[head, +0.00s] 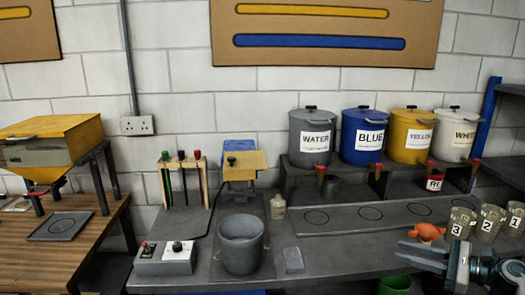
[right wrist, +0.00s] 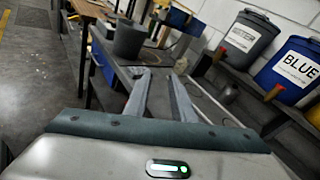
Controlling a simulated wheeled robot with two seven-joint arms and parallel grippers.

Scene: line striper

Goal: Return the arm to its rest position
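My right gripper (head: 402,252) is at the lower right of the head view, in front of the bench edge, with its fingers pointing left. In the right wrist view its two fingers (right wrist: 158,76) stand apart with nothing between them, so it is open and empty. My left gripper and arm are not in view.
A grey bench (head: 340,255) runs below the gripper. Numbered cups (head: 488,222) and an orange piece (head: 427,231) stand close behind it. A grey pot (head: 241,243) and control box (head: 166,258) are left. Labelled buckets (head: 362,135) stand on a shelf. A green bucket (head: 394,285) is below.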

